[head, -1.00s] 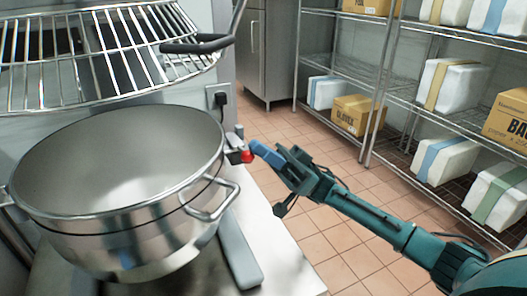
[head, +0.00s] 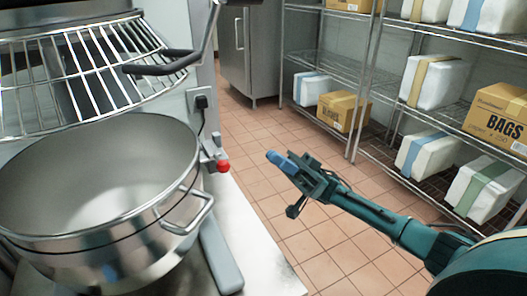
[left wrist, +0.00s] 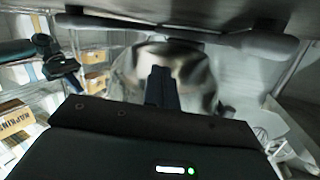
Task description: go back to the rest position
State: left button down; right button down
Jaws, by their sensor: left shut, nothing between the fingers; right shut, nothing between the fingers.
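My right gripper (head: 278,158) is shut and empty, with blue fingertips. In the head view it hangs over the tiled floor, to the right of a red knob (head: 223,166) and visibly apart from it. My left gripper (left wrist: 160,82) shows only in the left wrist view. Its dark fingers are together with nothing between them, in front of a shiny metal surface that looks like a bowl. My right gripper also shows at the left of the left wrist view (left wrist: 70,80), small and blurred.
A large steel bowl (head: 120,215) with a side handle stands at the left, under a raised wire guard (head: 90,70). A metal surface (head: 255,255) lies beside it. Wire shelves (head: 375,75) with boxes and wrapped packs line the right. Floor (head: 265,130) shows clear between.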

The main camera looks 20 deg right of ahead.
jog(key=shift+d+f, duration=0.35)
dwell(0.3)
